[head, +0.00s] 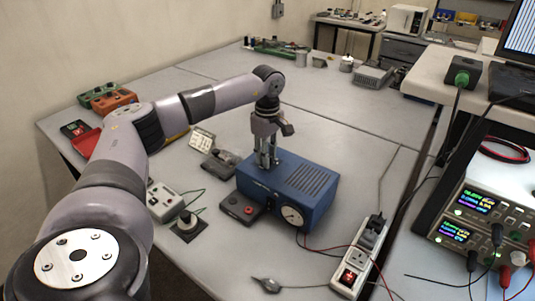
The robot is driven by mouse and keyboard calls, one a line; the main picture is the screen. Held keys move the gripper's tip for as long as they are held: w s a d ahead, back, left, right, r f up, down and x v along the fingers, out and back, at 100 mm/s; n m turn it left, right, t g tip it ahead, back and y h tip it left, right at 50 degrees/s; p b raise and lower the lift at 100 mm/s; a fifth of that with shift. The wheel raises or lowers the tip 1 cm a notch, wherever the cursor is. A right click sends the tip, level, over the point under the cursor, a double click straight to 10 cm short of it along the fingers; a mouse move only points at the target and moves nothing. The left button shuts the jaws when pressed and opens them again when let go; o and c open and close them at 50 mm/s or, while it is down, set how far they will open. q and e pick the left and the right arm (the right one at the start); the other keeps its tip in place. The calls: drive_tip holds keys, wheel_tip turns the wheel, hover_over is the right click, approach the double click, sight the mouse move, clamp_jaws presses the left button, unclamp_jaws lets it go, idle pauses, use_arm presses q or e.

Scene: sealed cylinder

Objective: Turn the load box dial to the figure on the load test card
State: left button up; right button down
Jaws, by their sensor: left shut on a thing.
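A blue box (312,187) with top vents and a round white gauge (292,216) stands mid-table; I take it for the load box. My left gripper (267,163) points straight down at the left part of its top. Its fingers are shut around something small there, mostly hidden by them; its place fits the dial. The dial's figures cannot be read. A small pale card (202,138) with dark marks is propped behind and left of the box; it may be the load test card, and its writing is too small to read. My right gripper is out of view.
A dark unit with a red knob (249,210) sits against the box's left front. A grey meter (165,199) with green leads is further left. A white power strip (354,267) and cables lie at the right. The table behind the box is largely clear.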

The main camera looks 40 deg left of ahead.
use_arm(q)
clamp_jaws()
drive_tip(key=n, duration=0.5)
drive_tip(key=shift+n, duration=0.4)
drive_tip(key=n+p, duration=0.1)
drive_tip(key=n, duration=1.1)
drive_tip(key=shift+r, duration=0.1)
drive_tip(key=n+p, duration=0.1)
drive_tip(key=n, duration=0.4)
drive_tip(key=shift+n, duration=0.7)
